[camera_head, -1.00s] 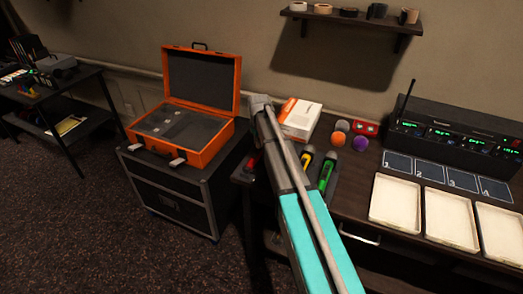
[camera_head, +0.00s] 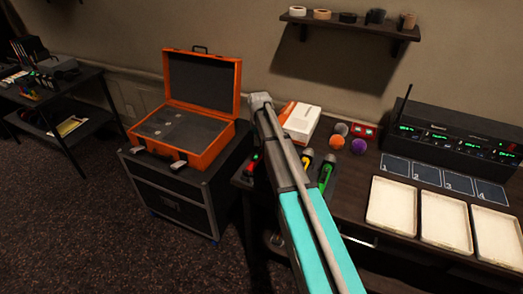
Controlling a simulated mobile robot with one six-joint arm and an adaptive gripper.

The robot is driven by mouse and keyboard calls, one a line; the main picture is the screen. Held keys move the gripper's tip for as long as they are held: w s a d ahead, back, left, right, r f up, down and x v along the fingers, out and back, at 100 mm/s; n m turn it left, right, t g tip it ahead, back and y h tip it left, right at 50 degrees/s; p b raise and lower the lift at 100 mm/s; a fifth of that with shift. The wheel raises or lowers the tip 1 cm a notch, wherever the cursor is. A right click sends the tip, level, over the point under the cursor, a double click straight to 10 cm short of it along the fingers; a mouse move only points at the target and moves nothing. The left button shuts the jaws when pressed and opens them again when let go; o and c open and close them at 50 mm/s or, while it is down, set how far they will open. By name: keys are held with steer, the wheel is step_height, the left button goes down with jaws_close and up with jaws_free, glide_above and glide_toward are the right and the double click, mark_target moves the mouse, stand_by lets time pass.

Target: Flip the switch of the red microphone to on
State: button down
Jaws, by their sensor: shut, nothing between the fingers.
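The red microphone (camera_head: 251,166) lies at the left end of the dark desk. Only a small part of it shows, just left of my arm, which covers the rest. Its switch cannot be made out. A yellow microphone (camera_head: 306,160) and a green microphone (camera_head: 327,171) lie to the right of my arm. My arm rises from the bottom of the picture across the desk's left end to a grey joint near the white box. My gripper is not visible; the arm hides whatever is beyond that joint.
A white box (camera_head: 302,119), several coloured foam balls and a radio receiver unit (camera_head: 455,138) stand along the back of the desk (camera_head: 345,190). White trays (camera_head: 392,204) lie at right. An open orange case (camera_head: 205,150) stands on a cabinet at left. A shelf (camera_head: 350,25) hangs above.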

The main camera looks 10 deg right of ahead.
mark_target(259, 151)
steer(key=shift+r+p, duration=1.7)
steer(key=shift+r, duration=0.25)
steer(key=s+m, duration=0.4)
steer(key=s, duration=2.5)
steer(key=shift+m, duration=0.4)
